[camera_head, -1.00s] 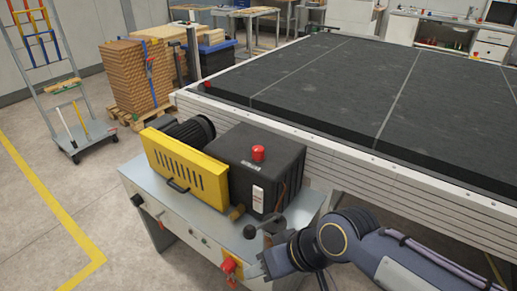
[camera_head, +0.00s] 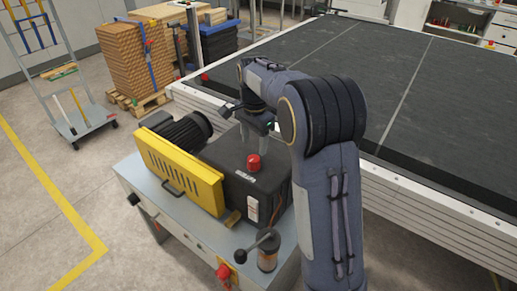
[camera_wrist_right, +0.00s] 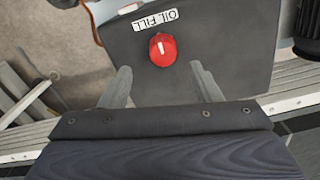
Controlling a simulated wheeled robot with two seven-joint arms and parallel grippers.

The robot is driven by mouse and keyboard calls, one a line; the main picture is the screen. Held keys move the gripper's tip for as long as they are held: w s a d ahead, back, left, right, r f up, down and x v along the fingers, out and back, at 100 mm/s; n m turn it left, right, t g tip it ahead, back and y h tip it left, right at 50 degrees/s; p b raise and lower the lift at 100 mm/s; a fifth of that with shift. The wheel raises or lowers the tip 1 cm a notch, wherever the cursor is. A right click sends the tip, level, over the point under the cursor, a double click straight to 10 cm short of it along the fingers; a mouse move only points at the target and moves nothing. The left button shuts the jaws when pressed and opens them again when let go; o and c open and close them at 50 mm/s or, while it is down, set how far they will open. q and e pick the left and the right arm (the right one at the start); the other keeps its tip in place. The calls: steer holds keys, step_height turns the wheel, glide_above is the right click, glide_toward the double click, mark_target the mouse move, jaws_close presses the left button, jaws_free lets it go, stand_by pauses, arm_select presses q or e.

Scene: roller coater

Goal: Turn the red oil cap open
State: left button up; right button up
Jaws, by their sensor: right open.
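The red oil cap (camera_head: 254,162) stands on top of the black pump housing (camera_head: 228,171). In the right wrist view the cap (camera_wrist_right: 162,50) shows a white mark and sits below a white "OIL FILL" label (camera_wrist_right: 155,20). My right gripper (camera_head: 256,136) hangs over the housing behind the cap, with its fingers pointing down. In the right wrist view its two fingers (camera_wrist_right: 160,78) are apart, with nothing between them, and the cap lies beyond the tips, apart from them. My left gripper is not in view.
A yellow guard (camera_head: 180,172) and black motor (camera_head: 185,132) adjoin the housing on the grey bench. A lever (camera_head: 258,245) and clear cylinder (camera_head: 268,252) stand at the front. A large dark-topped table (camera_head: 390,90) lies behind and right.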

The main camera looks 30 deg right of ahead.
mark_target(253, 158)
steer(key=shift+w+f, duration=0.1)
steer(key=shift+w, duration=0.2)
step_height(253, 158, down, 8)
steer(key=shift+r, duration=0.2)
steer(key=c, duration=1)
